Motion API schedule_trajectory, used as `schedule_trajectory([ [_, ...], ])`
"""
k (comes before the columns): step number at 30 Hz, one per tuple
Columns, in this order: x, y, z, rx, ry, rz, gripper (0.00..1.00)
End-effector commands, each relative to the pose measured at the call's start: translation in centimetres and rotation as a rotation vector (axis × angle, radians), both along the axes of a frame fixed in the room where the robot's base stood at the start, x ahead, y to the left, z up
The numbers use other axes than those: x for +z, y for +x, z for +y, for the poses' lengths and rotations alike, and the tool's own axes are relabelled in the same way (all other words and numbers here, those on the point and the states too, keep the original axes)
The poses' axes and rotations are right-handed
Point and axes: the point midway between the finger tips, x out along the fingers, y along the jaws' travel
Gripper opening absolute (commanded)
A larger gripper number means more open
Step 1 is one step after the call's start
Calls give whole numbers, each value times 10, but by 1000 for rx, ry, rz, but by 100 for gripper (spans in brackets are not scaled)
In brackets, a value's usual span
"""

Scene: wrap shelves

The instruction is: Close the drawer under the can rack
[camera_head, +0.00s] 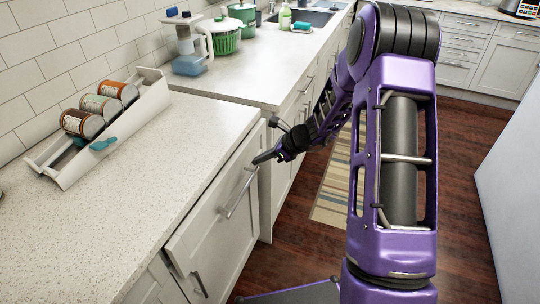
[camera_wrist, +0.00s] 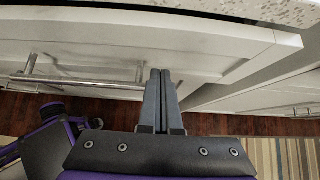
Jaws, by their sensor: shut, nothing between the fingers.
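The white can rack (camera_head: 122,128) stands on the speckled counter at the left, holding three cans (camera_head: 101,106). Below the counter edge is the white drawer front (camera_head: 213,222) with a metal bar handle (camera_head: 240,192). It appears to stand slightly out from the cabinet, but the depth of the gap is hard to tell. In the wrist view, the drawer front (camera_wrist: 215,52) spans the top and its handle (camera_wrist: 85,83) lies at the left. My gripper (camera_head: 257,159) is shut and empty, its fingertips (camera_wrist: 160,72) at the drawer front near the handle's end. Contact is unclear.
Another cabinet handle (camera_head: 198,284) shows lower left. A farther counter (camera_head: 262,68) holds a blender-like jug (camera_head: 190,50) and a green colander (camera_head: 222,37). A striped rug (camera_head: 333,190) lies on the wood floor. A pale surface (camera_head: 508,165) stands at the right.

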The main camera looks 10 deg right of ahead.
Motion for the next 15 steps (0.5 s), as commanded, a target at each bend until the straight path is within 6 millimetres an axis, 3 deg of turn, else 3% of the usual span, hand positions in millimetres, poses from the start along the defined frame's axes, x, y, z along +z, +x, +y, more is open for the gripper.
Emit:
schedule_trajectory([
  [5,-10,6,9,0,-1,1,0],
  [15,-11,7,10,-1,-1,0,0],
])
